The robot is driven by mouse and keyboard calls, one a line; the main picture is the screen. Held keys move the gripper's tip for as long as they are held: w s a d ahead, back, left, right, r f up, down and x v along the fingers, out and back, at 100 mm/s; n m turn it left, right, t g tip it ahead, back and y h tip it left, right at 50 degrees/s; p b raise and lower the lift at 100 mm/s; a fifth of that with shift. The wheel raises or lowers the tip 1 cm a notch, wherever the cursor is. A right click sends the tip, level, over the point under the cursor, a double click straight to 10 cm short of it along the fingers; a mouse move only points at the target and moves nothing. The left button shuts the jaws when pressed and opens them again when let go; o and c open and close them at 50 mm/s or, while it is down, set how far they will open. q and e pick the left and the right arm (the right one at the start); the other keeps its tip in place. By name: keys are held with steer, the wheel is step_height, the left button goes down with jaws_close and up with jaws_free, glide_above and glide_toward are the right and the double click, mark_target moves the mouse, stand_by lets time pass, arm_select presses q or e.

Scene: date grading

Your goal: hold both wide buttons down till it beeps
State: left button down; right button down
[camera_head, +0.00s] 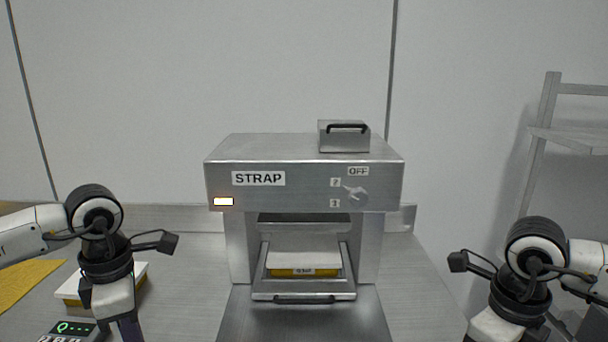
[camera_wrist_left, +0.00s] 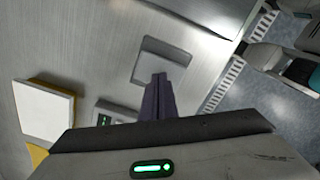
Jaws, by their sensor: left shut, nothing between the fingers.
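The steel STRAP machine (camera_head: 305,172) stands in the middle of the bench, with a lit lamp (camera_head: 223,202) and a dial (camera_head: 355,196) on its front. In the left wrist view a flat, squarish grey plate (camera_wrist_left: 178,52), perhaps one of the wide buttons, lies on the bench. My left gripper (camera_wrist_left: 158,78) is shut and empty, its fingertips overlapping that plate in the picture; I cannot tell whether they touch. In the head view my left gripper (camera_head: 130,331) is cut by the lower edge. My right gripper's fingers are below the picture. No second button shows.
A white-topped box with a yellow band (camera_head: 304,260) sits in the machine's opening, on a handled tray (camera_head: 305,297). Another white-lidded box (camera_wrist_left: 42,110) and a small green display unit (camera_head: 72,328) lie at left. A handled block (camera_head: 344,141) tops the machine. Shelving (camera_head: 570,138) stands right.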

arm_select(q)
steer(key=shift+f+b, duration=0.3)
steer(key=shift+f, duration=0.15)
arm_select(e)
steer(key=shift+f, duration=0.35)
arm_select(q)
steer(key=shift+s+f+b, duration=0.2)
steer(key=shift+f+b, duration=0.4)
steer(key=shift+f, duration=0.1)
arm_select(e)
steer(key=shift+s+a+f, duration=0.15)
steer(key=shift+s+f, duration=0.15)
steer(key=shift+f, duration=0.35)
arm_select(q)
steer(key=shift+w, duration=0.15)
arm_select(e)
steer(key=shift+w+r, duration=0.1)
steer(key=shift+r, duration=0.45)
stand_by(1.5)
arm_select(q)
steer(key=shift+r, duration=0.1)
arm_select(e)
steer(key=shift+w+r, duration=0.2)
steer(key=shift+r, duration=0.35)
stand_by(1.1)
